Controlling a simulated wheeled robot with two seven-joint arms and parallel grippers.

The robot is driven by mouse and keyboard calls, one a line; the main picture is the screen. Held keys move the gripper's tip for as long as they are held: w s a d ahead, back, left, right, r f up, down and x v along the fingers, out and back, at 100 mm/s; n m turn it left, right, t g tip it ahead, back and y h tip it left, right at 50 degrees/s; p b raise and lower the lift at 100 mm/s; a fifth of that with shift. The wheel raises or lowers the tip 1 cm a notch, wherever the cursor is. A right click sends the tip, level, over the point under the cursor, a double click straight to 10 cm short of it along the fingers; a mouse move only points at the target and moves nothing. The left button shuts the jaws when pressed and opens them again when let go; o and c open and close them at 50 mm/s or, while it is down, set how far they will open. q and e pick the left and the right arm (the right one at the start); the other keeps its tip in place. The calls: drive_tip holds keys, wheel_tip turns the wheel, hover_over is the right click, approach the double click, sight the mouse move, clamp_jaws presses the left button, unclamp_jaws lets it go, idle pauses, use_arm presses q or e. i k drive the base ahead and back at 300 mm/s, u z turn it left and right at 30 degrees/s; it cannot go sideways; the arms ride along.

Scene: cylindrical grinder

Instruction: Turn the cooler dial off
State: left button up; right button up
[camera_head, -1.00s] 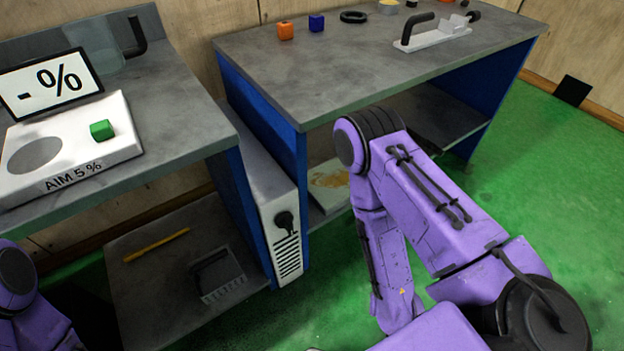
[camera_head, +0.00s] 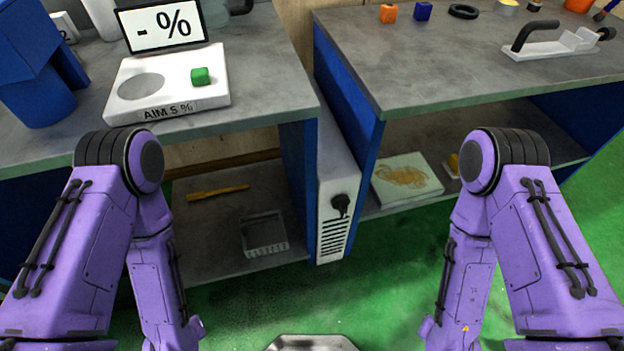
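The cooler (camera_head: 336,165) is a narrow white unit standing in the gap between two blue-sided workbenches. Its black dial (camera_head: 341,205) sits on the front face, above a grille of dark slots. The dial's exact setting is too small to tell. My two purple arms come down at the left and right of the view, both apart from the cooler. Neither gripper shows; both are outside the picture.
The left bench (camera_head: 270,75) bears a white scale (camera_head: 210,100) with a green cube (camera_head: 201,76). Its lower shelf holds a yellow stick (camera_head: 217,192) and a dustpan-like tray (camera_head: 264,234). The right bench (camera_head: 420,60) bears small items. Green floor (camera_head: 310,295) before the cooler is clear.

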sight(341, 202)
drive_tip(key=u, duration=1.95)
drive_tip(key=k, duration=1.1)
drive_tip(key=z, duration=2.5)
